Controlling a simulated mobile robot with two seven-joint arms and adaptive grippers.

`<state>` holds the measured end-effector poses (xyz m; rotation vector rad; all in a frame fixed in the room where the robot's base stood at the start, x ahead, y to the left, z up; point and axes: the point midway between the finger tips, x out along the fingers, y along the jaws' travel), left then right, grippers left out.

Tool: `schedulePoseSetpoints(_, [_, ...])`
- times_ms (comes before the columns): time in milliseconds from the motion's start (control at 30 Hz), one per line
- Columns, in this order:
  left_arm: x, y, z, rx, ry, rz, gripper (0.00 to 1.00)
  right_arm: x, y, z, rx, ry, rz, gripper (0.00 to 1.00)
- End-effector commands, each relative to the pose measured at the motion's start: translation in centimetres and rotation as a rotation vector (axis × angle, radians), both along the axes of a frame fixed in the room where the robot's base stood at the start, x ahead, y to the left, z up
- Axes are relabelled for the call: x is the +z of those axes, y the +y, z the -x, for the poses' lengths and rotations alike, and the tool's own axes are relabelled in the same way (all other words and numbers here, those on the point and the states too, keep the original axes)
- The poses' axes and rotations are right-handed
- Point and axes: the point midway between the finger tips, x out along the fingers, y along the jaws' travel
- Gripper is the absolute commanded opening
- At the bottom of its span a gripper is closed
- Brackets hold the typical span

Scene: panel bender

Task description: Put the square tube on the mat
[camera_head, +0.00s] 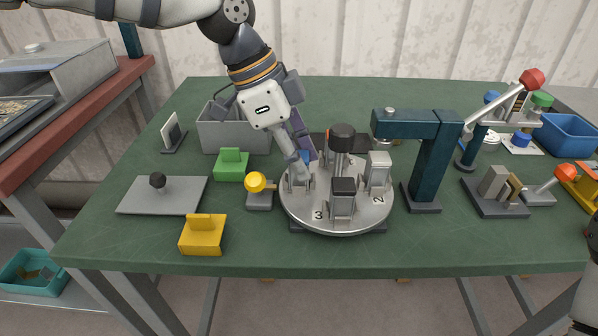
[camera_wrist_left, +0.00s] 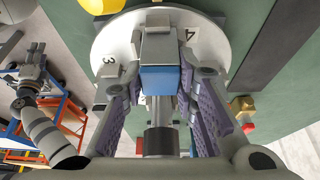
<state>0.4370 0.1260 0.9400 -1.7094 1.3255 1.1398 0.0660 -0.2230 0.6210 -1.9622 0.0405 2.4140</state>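My left gripper (camera_head: 303,168) reaches down over the round turntable (camera_head: 338,222) at its back-left station. In the left wrist view, its two purple-padded fingers (camera_wrist_left: 163,95) stand apart on either side of a blue-ended block (camera_wrist_left: 160,79), with gaps that look clear. The block sits in a grey holder on the turntable; I take it for the square tube, but its shape is partly hidden by the gripper in the head view. No mat is clearly identifiable; a flat grey plate with a black knob (camera_head: 190,196) lies at the left. My right gripper (camera_wrist_left: 34,62) shows small in the left wrist view.
A grey bin (camera_head: 225,138), a green block (camera_head: 231,172), a yellow block (camera_head: 202,240) and a yellow-knobbed lever (camera_head: 256,182) stand left of the turntable. A dark blue press (camera_head: 433,165) stands close on its right. The table's front strip is mostly clear.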

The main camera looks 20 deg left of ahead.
Motion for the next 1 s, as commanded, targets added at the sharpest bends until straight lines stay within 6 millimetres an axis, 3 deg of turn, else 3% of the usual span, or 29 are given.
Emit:
schedulePoseSetpoints(367, [0.2, 0.0, 0.0, 0.000, -0.001, 0.000, 0.00, 0.0, 0.0, 0.0, 0.000, 0.000, 0.000, 0.40])
schedulePoseSetpoints(567, [3.0, 0.0, -0.1, 0.002, -0.005, 0.000, 0.00, 0.2, 0.0, -0.2, 0.000, -0.007, 0.000, 0.40])
schedulePoseSetpoints(800, [10.7, 1.9, 5.4, 0.001, -0.024, 0.001, 0.00, 2.6, 0.0, -2.8, 0.000, -0.105, 0.000, 0.40])
schedulePoseSetpoints(1000, [12.0, 3.9, 10.7, -0.001, -0.002, 0.005, 0.00, 2.1, 0.0, -2.2, -0.001, -0.083, 0.000, 0.40])
